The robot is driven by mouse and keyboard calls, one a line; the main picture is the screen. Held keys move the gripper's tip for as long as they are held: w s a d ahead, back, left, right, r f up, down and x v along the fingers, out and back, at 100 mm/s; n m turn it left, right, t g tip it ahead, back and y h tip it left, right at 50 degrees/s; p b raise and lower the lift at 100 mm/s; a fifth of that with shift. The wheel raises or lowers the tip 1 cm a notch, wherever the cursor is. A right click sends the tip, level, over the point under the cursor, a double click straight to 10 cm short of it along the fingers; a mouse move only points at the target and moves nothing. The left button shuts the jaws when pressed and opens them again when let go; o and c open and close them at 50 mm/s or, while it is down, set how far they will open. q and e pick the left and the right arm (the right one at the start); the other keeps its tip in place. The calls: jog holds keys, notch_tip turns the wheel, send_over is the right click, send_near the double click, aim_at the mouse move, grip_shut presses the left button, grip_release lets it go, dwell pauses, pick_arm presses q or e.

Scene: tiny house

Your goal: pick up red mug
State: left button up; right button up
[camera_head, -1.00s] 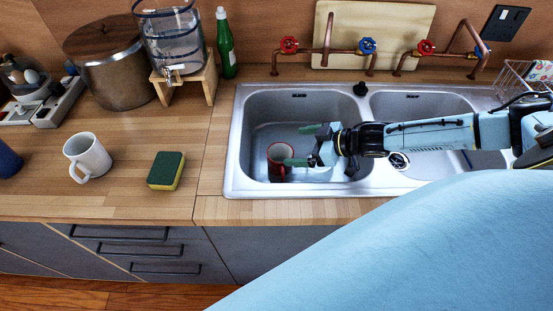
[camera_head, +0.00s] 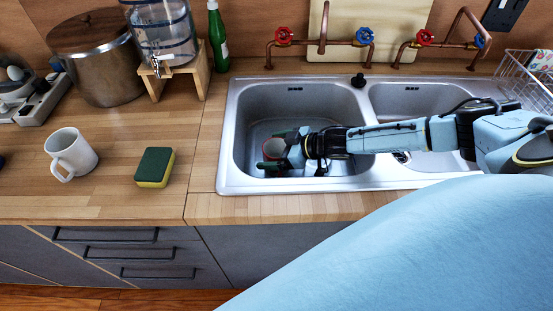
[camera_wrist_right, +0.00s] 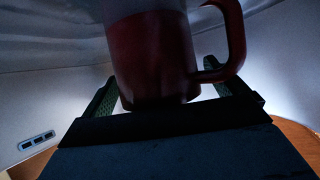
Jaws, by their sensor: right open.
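The red mug (camera_head: 273,148) stands in the left sink basin (camera_head: 262,108), partly hidden by my right gripper (camera_head: 279,150). In the right wrist view the mug (camera_wrist_right: 152,55) is close and upright between the two green-padded fingers of the right gripper (camera_wrist_right: 160,90), with its handle to the right. The fingers are apart, one on each side of the mug; whether either touches it is unclear. My left gripper is not in view.
A white mug (camera_head: 71,154) and a green-yellow sponge (camera_head: 155,167) are on the counter left of the sink. Taps (camera_head: 284,36) stand behind the basins, a wire rack (camera_head: 525,78) at the right. The sink walls surround the gripper.

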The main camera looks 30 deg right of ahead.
jog(key=c, duration=1.3)
